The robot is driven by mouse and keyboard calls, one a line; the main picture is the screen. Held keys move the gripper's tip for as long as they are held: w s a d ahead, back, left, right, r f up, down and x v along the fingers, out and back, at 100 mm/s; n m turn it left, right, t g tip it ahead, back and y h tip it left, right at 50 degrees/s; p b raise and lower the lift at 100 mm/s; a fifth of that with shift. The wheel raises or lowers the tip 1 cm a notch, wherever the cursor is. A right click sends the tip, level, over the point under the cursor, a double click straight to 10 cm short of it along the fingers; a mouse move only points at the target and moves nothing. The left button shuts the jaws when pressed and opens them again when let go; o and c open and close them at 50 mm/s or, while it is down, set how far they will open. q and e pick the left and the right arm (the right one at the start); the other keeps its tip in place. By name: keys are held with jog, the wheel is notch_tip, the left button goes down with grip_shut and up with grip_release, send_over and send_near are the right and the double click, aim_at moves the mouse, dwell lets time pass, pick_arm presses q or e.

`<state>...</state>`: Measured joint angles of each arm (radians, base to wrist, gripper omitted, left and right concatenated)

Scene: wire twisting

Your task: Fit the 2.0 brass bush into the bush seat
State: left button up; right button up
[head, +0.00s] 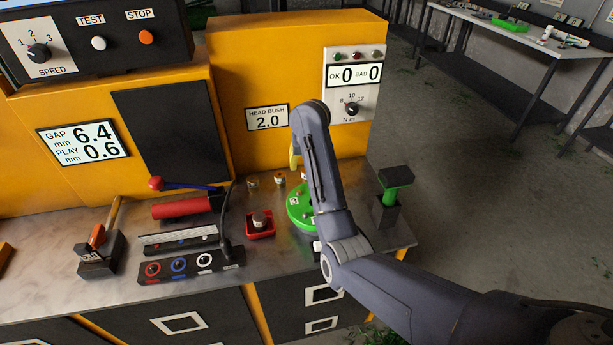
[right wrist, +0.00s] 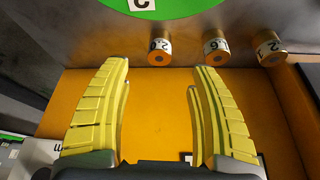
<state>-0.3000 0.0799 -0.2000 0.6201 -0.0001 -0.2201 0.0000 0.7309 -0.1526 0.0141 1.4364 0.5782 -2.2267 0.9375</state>
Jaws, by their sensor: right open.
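In the right wrist view, the 2.0 brass bush (right wrist: 160,55) stands on the bench with a white label. It is the left one of a row of three and lies ahead of my right gripper (right wrist: 158,85), between the lines of its yellow fingers. The fingers are wide apart with nothing between them. In the head view, my right gripper (head: 294,157) is mostly hidden behind its own arm, above the back of the bench. My left gripper is out of view. I cannot tell for certain which part is the bush seat.
Another bush labelled 1.6 (right wrist: 215,50) and a third bush (right wrist: 270,50) stand beside the 2.0 one. The yellow cabinet (head: 235,70) rises behind.

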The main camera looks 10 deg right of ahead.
jog(key=shift+x, duration=5.15)
jog(key=shift+d, duration=0.1)
jog(key=shift+c, duration=0.4)
grip_shut()
